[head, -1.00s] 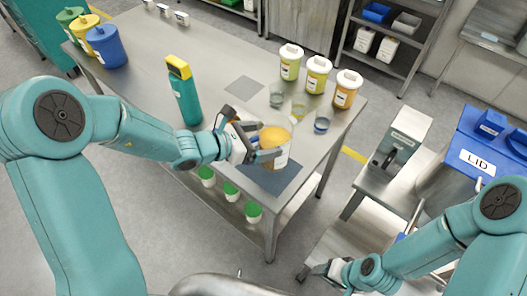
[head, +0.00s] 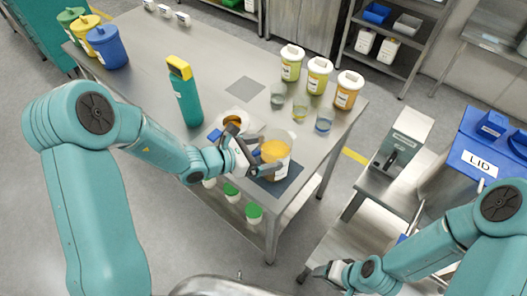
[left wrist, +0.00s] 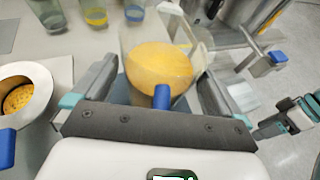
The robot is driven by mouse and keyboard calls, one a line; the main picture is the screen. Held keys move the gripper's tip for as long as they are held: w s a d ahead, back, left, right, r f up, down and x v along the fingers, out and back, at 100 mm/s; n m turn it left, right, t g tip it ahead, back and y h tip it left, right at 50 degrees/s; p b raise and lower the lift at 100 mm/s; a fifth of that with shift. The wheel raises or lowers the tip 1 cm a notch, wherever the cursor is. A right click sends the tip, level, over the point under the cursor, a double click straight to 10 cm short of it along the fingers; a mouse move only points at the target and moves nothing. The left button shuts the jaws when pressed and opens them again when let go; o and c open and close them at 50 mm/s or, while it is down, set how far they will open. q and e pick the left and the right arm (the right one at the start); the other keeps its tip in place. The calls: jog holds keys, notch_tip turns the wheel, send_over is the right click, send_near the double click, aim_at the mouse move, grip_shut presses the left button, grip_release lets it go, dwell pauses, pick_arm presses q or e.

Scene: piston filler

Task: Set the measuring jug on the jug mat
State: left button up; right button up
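The measuring jug (head: 276,152), clear with orange contents, stands upright over the dark mat (head: 290,182) at the table's front corner. Its base is partly hidden by my gripper, but it appears to rest on the mat. My left gripper (head: 262,158) is at its left side.
A teal bottle (head: 186,95) stands further left. Several small glasses (head: 300,108) and lidded tubs (head: 318,75) are behind. A lighter grey mat (head: 245,90) is bare.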

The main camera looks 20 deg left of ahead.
pick_arm(q)
jog(key=shift+r+p, duration=0.35)
jog(key=b+v, duration=0.2)
jog(key=v, duration=0.9)
jog(key=s+d+f+m+g+y, duration=0.1)
jog(key=s+d+f+m+g, duration=0.2)
jog(key=s+f+m, duration=0.2)
jog(key=s+d+f+m+g+y, duration=0.2)
jog(key=s+f+m, duration=0.3)
jog(key=f+m, duration=0.6)
jog(key=s+d+f+m+g+y, duration=0.2)
jog(key=s+d+f+m+g, duration=0.1)
jog(key=f+m, duration=0.6)
jog(key=shift+s+d+f+g, duration=0.25)
jog(key=shift+s+d+g, duration=0.2)
jog(key=shift+s, duration=0.7)
